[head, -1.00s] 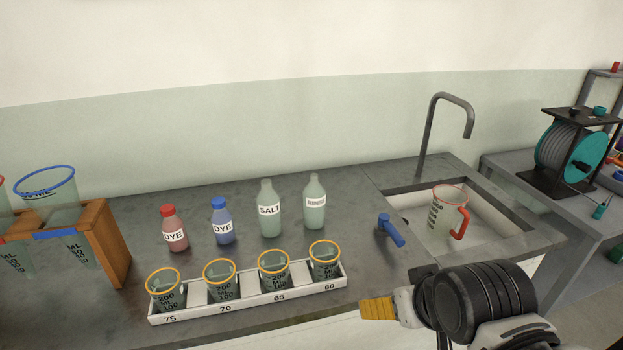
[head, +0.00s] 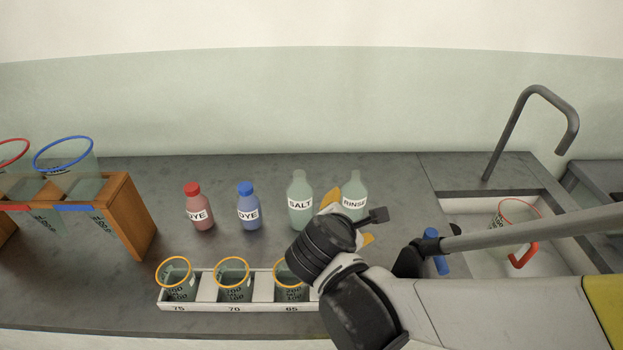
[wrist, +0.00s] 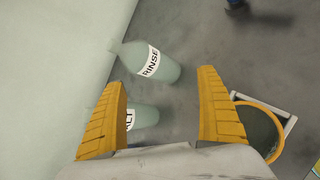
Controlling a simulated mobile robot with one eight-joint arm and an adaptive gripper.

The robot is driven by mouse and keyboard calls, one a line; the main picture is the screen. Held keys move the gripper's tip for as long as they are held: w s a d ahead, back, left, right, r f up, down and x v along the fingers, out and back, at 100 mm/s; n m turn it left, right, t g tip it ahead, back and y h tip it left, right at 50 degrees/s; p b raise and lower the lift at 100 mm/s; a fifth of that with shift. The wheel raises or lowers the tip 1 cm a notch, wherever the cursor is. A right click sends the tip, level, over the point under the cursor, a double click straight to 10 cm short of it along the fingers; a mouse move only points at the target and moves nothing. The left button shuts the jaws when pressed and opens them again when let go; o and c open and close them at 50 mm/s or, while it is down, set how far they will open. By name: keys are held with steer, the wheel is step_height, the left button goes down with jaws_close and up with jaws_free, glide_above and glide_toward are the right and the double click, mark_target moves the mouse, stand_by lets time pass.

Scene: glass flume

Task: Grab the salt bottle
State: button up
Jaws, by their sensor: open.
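The salt bottle (head: 299,192) is pale green with a white SALT label and stands upright on the counter in the head view. In the wrist view the salt bottle (wrist: 144,117) is partly hidden behind the left finger, its label cut to "LT". My gripper (head: 350,219) is open and empty, with yellow fingers. In the head view it is just right of and in front of the salt bottle, one finger overlapping the bottle's right edge; I cannot tell if they touch. In the wrist view, my gripper (wrist: 162,76) has its fingers spread wide.
The similar rinse bottle (head: 353,190) stands close right of the salt; it also shows in the wrist view (wrist: 146,62). Red (head: 199,210) and blue (head: 248,209) dye bottles stand left. A white rack (head: 208,305) of beakers lies in front. The sink (head: 470,200) is right.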

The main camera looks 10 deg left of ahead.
mark_target(300, 202)
steer(key=s+a+f+n+t+y+p, duration=0.1)
steer(key=s+a+f+n+t+y, duration=0.15)
steer(key=a+n, duration=0.9)
steer(key=shift+m+t+h, duration=0.35)
steer(key=shift+m+h, duration=0.1)
steer(key=shift+m, duration=0.3)
steer(key=b+x, duration=0.1)
steer(key=x, duration=0.2)
steer(key=b+x, duration=0.1)
steer(key=x, duration=0.2)
steer(key=a+b+x, duration=0.1)
steer(key=b+x, duration=0.1)
steer(key=x, duration=0.2)
steer(key=shift+w+r, duration=0.15)
steer(key=shift+r, duration=0.25)
steer(key=c, duration=1.3)
